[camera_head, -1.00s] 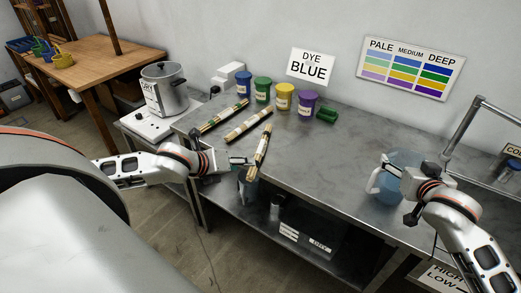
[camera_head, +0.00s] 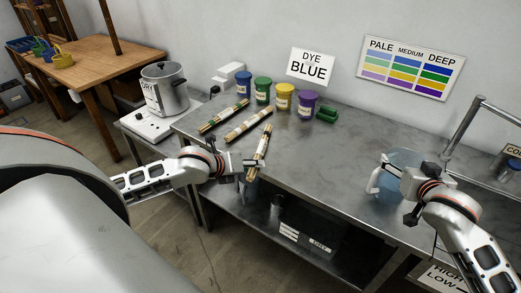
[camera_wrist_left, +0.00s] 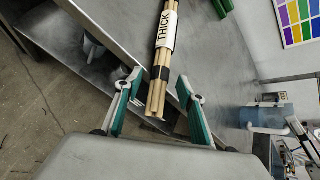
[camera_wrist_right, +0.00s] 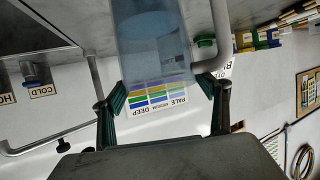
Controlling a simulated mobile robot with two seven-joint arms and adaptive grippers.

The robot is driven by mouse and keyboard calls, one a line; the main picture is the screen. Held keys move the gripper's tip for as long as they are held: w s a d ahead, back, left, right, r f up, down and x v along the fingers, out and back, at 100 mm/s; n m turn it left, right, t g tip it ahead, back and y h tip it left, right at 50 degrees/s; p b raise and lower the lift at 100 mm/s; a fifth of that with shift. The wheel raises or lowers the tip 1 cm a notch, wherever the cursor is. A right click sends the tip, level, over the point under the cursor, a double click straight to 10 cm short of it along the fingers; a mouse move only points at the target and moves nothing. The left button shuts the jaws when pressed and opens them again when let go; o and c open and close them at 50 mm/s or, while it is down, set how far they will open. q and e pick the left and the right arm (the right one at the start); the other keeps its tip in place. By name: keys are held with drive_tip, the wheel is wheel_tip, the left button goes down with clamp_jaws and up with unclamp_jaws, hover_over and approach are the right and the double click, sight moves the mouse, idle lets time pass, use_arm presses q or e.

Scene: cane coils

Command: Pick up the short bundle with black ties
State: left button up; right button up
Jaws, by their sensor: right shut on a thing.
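The short bundle with black ties (camera_head: 260,150) is a set of pale canes with a white label, lying at the table's front edge. In the left wrist view it reads THICK (camera_wrist_left: 166,30), with a black tie near its close end. My left gripper (camera_head: 250,164) is open at that end; in the left wrist view its fingers (camera_wrist_left: 160,82) stand on either side of the canes. My right gripper (camera_head: 396,174) is shut on a translucent blue jug (camera_wrist_right: 150,45) with a white handle.
Two other bundles lie behind: one with green ties (camera_head: 222,116) and a longer one (camera_head: 248,124). Blue, green, yellow (camera_head: 283,97) and purple (camera_head: 307,105) tubs stand along the wall. A steel pot (camera_head: 164,90) stands at left. The table's middle (camera_head: 325,160) is clear.

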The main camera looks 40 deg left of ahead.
use_arm(q)
clamp_jaws()
drive_tip(key=shift+r, duration=0.2)
